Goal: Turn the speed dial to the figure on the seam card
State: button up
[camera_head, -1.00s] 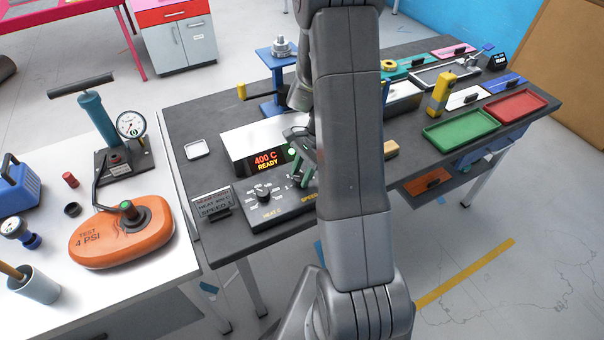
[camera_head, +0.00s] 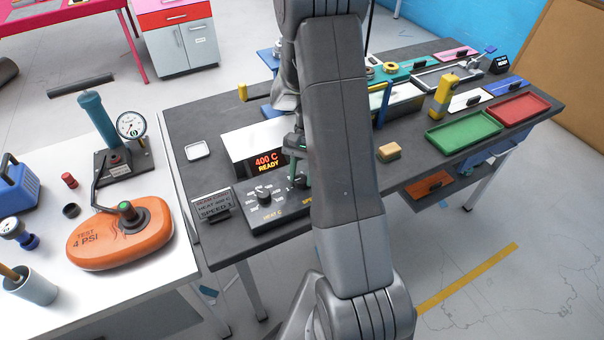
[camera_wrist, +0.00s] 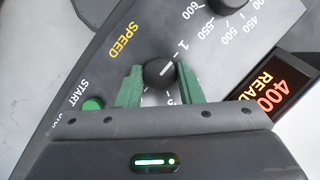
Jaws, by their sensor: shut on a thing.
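The speed dial (camera_wrist: 159,73) is a black knob with a white pointer line, beside the yellow SPEED lettering in the wrist view. Its pointer aims toward the printed 1. My gripper (camera_wrist: 160,86) has its green fingers on either side of the knob and is shut on it. In the head view my arm hides the dial and most of my gripper. The seam card (camera_head: 213,206) stands left of the control panel (camera_head: 256,215). It reads HEAT 400 C and SPEED, with a small figure that looks like 3.
The display (camera_head: 267,162) reads 400 C READY. The heat dial (camera_head: 264,197) is on the same panel, and a green START button (camera_wrist: 93,103) lies near one finger.

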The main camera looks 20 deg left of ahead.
dwell(0.4)
jog(key=o, duration=1)
jog(key=shift+c, duration=0.2)
jog(key=b+v, duration=0.1)
jog(key=v, duration=1.2)
jog(key=shift+r, duration=0.4)
jog(key=shift+w+a, duration=0.1)
jog(key=p+x, duration=0.1)
jog(key=x, duration=1.3)
jog(key=shift+w, duration=0.1)
jog(key=shift+r, duration=0.1)
